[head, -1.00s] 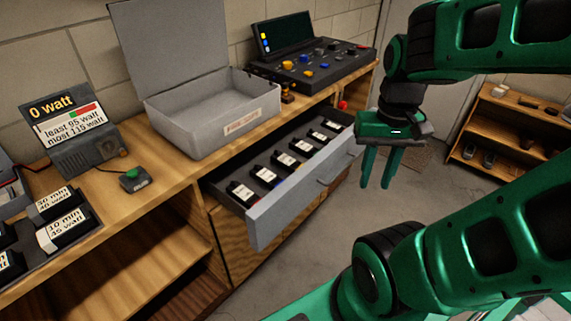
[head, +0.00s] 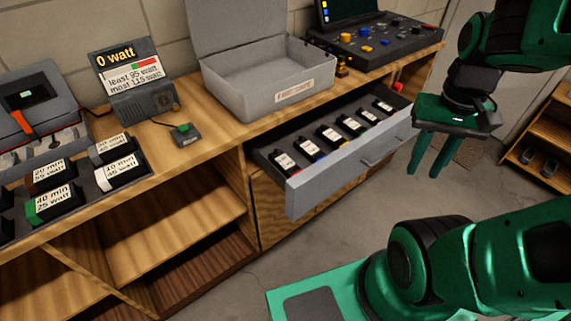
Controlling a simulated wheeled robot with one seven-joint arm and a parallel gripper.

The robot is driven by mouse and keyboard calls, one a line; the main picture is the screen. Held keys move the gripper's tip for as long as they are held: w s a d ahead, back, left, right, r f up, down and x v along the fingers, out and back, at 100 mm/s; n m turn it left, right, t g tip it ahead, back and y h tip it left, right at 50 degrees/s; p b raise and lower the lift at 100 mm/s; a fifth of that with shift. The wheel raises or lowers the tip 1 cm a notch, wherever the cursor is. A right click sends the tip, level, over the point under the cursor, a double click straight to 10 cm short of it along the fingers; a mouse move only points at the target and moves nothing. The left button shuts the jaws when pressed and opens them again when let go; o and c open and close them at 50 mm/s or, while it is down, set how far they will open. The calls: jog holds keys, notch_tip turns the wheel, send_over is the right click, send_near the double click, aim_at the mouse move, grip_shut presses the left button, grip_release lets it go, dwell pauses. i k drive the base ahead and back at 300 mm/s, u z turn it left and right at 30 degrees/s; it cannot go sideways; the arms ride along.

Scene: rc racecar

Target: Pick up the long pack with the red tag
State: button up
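Several black packs with white labels sit in a dark tray (head: 83,198) at the left end of the bench. The pack labelled 20 min (head: 48,174) has a dark reddish-brown end. The 40 min pack (head: 52,203) has a green end, the 10 min pack (head: 118,171) a white end, and the 30 min pack (head: 112,148) a grey one. Smaller labelled packs (head: 331,138) stand in a row in the open drawer (head: 340,178); their tag colours are hard to tell. My gripper (head: 425,172) is open and empty, pointing down, right of the drawer and far from the tray.
An open grey box (head: 265,85) stands on the bench above the drawer. A meter (head: 130,80) reads 0 watt, beside a green button (head: 183,130). A control panel (head: 380,40) is at the back right. The drawer juts out over clear floor (head: 340,220).

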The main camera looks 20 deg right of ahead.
aim_at(284, 164)
jog(key=k, duration=1)
jog(key=z, duration=1.2)
jog(key=i, duration=1.3)
jog(key=u, duration=1.3)
